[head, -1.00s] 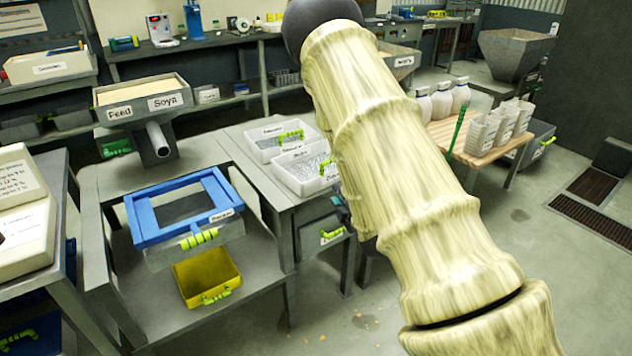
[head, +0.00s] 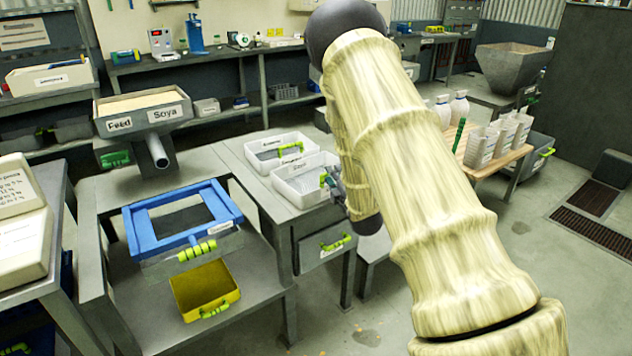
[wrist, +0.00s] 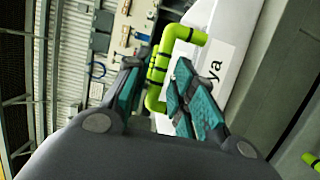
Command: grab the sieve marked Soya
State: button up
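The sieve marked Soya (head: 287,189) is a white tray with a mesh floor, the front one of two on the grey bench. Its green handle (head: 324,179) is on its right side. In the wrist view, the white wall of the sieve (wrist: 222,22) carries a label ending in "ya", and its green handle (wrist: 181,33) stands out. My gripper (wrist: 157,77) is open, with the lower part of the handle showing between its teal-padded fingers. Whether the pads touch it I cannot tell. In the head view my gripper (head: 336,183) is at the handle, partly hidden by my arm.
A second white sieve (head: 262,166) with a green handle stands right behind. A feed hopper marked Soya (head: 148,92), a blue frame (head: 152,239) and a yellow tray (head: 187,293) are to the left. A wooden table (head: 498,157) with white containers is to the right.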

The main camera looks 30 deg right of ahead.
jog(key=shift+x, duration=1.35)
grip_shut()
